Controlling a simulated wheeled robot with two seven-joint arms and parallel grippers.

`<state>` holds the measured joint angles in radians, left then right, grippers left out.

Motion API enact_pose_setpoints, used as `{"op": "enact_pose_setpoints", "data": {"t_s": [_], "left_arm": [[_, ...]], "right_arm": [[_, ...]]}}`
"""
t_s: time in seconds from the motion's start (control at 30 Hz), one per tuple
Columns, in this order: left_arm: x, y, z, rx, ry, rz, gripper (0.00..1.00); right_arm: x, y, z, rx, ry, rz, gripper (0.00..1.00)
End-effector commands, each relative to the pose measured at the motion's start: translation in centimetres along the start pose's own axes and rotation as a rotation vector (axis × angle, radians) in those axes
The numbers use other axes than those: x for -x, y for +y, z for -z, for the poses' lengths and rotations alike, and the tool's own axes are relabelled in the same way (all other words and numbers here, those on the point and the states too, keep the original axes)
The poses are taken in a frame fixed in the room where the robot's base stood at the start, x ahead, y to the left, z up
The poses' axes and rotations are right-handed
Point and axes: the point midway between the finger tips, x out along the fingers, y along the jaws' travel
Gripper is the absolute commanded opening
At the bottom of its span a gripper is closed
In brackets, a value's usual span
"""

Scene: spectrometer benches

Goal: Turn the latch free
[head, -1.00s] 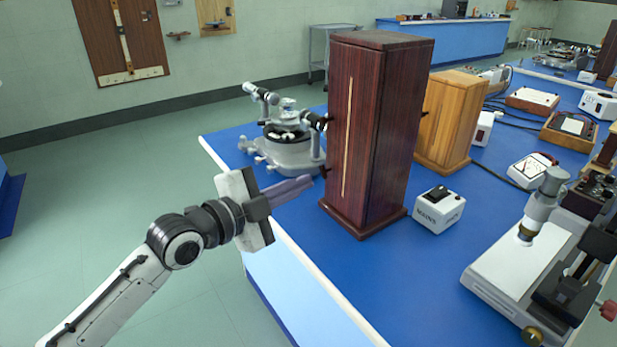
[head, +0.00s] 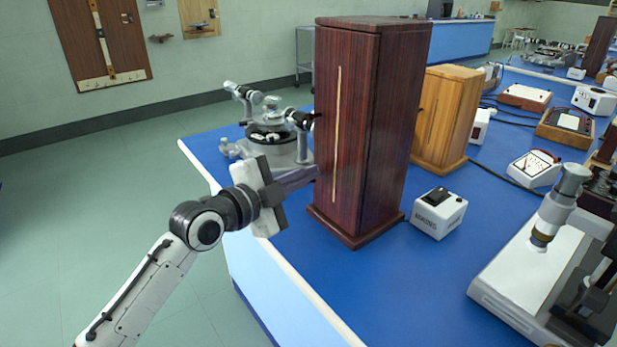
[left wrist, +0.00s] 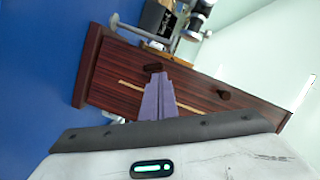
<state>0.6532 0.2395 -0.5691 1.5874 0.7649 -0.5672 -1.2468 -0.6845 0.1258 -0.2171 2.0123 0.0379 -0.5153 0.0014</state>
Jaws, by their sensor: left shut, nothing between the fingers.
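A tall dark red wooden cabinet (head: 388,130) stands upright on the blue bench and also shows in the left wrist view (left wrist: 104,80). On the cabinet's face in the left wrist view are a small dark block (left wrist: 152,68) and a round dark knob (left wrist: 224,94). I cannot tell for sure which is the latch. My left gripper (head: 312,172) is shut and empty, at the cabinet's left side. Its fingertips (left wrist: 158,77) appear right at the dark block; whether they touch it is unclear. In the head view the block is hidden. My right gripper is not in view.
A grey spectrometer (head: 272,140) stands close behind my left gripper. A lighter wooden cabinet (head: 448,112) and a white switch box (head: 438,213) stand to the right of the dark cabinet. A microscope-like instrument (head: 555,215) is at the right. Floor at left is clear.

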Motion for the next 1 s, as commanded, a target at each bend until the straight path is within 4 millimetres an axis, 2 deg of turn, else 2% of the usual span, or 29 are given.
{"op": "enact_pose_setpoints", "data": {"t_s": [0.53,1.0], "left_arm": [[-0.1,-0.2,-0.6,0.076,-0.001,-0.020,0.00],[-0.3,-0.7,-1.8,0.461,-0.009,-0.117,0.00]], "right_arm": [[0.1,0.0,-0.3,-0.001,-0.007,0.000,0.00],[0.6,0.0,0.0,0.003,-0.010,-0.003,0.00]]}}
